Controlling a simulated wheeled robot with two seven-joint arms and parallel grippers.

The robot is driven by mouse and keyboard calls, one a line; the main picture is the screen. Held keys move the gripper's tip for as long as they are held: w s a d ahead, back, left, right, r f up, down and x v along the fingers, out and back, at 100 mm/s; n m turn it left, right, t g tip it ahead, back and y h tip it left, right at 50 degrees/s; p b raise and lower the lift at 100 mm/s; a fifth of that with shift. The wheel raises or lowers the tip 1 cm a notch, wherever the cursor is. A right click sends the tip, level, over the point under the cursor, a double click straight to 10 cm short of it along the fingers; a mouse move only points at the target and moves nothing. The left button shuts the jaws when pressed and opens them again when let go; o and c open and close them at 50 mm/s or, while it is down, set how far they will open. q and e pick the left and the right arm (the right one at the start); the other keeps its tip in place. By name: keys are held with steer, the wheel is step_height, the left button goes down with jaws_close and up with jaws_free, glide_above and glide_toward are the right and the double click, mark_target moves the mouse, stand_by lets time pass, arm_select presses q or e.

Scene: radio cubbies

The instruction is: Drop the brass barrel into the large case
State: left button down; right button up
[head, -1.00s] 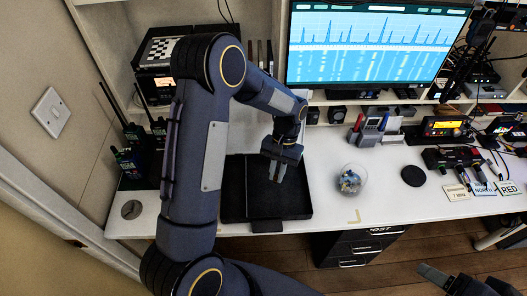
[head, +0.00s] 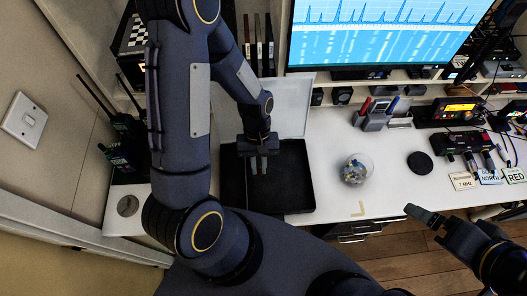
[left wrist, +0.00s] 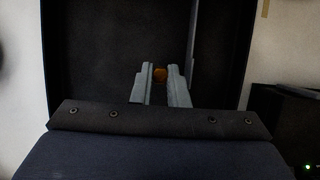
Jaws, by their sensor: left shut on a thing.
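The large case (head: 290,195) is a black, shallow, open box on the white desk in the head view. Its dark floor and side walls also fill much of the left wrist view (left wrist: 85,60). My left gripper (head: 259,168) points down over the left part of the case. The barrel is too small or hidden to make out in the head view. My right gripper (head: 425,214) is at the lower right, off the desk's front edge; its jaw state is unclear.
A clear round bowl (head: 357,168) with small blue and white pieces stands right of the case. A black disc (head: 420,162) lies farther right. Radios with antennas (head: 122,150) stand at the left. A monitor (head: 375,35) is behind. Desk between case and bowl is clear.

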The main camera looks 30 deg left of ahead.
arm_select(q)
step_height(320, 180, down, 2)
steer(key=shift+b, duration=0.45)
steer(key=c, duration=1.3)
jaws_free()
steer(key=shift+c, duration=0.2)
steer(key=v, duration=0.8)
steer(key=shift+s, duration=0.1)
